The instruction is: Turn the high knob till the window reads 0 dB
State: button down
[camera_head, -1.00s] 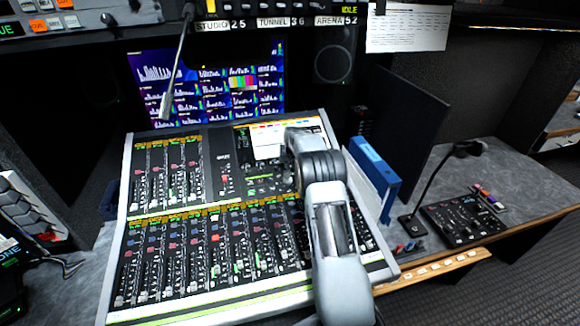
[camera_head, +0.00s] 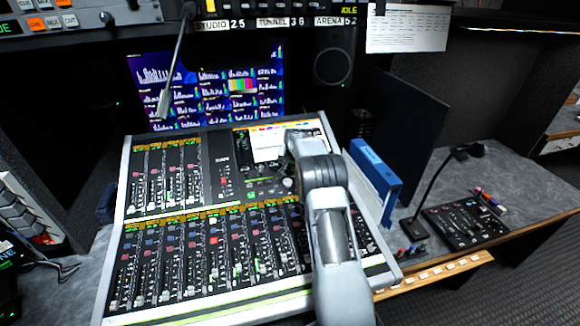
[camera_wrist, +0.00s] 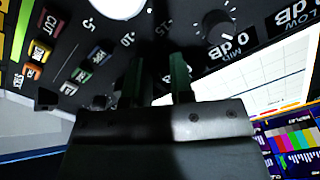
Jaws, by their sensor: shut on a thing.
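My gripper (camera_wrist: 153,82) points at the face of the mixing console (camera_head: 135,235), with its two fingers around a small dark knob in the wrist view. Its place in line with the mid and low windows fits the high knob, but the fingers and gripper body hide most of it. No high window shows; I cannot read it. The mid knob (camera_wrist: 216,26) is beside the fingers, and the mid window (camera_wrist: 232,46) reads 0 dB. The low window (camera_wrist: 292,14) also reads 0 dB. In the head view my arm hides the gripper's tips.
A large white knob (camera_wrist: 120,6) with a numbered scale and several coloured buttons (camera_wrist: 82,75) lie close to the fingers. In the head view a gooseneck microphone (camera_head: 172,70) hangs over the console's back, and a blue binder (camera_head: 375,170) stands at its right.

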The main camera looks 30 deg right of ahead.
jog(key=c, duration=1)
grip_release()
jog(key=shift+r, duration=0.1)
jog(key=b+v, duration=0.2)
jog(key=v, duration=1.1)
jog(key=shift+r, duration=0.35)
jog(key=shift+a, duration=0.1)
jog(key=shift+s+a+n+g+y, duration=0.15)
jog(key=shift+s+a+n, duration=1.2)
jog(key=shift+s+a, duration=3.1)
jog(key=shift+s+a+n+g+y, duration=0.1)
jog(key=shift+s+a+n, duration=1.55)
jog(key=shift+s, duration=5.15)
jog(key=shift+s+a+n+g+y, duration=0.15)
jog(key=shift+s+a+n, duration=0.95)
jog(key=shift+s+a, duration=3.45)
